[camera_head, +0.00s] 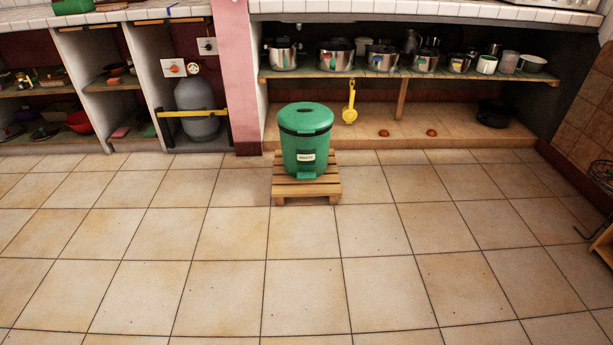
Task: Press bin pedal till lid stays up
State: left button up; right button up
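A green bin (304,148) stands upright on a low wooden slatted stand (306,189) on the tiled floor, in front of the pot shelf. Its round green lid (305,117) is down on the body, with a dark band just below it. A small pale label sits on its front. A green pedal (307,176) sticks out at the bottom front of the bin, above the slats. Neither of my grippers is in view.
Behind the bin, an open shelf (403,76) holds several metal pots. A yellow ladle (350,103) hangs below it. A grey gas cylinder (197,106) stands in a bay left of a pink pillar (238,80). The tiled floor (305,285) before the bin is clear.

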aim_at(301, 175)
jog(key=i+j+z, duration=0.2)
jog(key=i+j, duration=0.45)
jog(key=i, duration=0.25)
jog(key=i+j+z, duration=0.25)
jog(key=i+j, duration=0.5)
jog(key=i+j+z, duration=0.2)
jog(key=i+j, duration=0.65)
jog(key=j, duration=0.1)
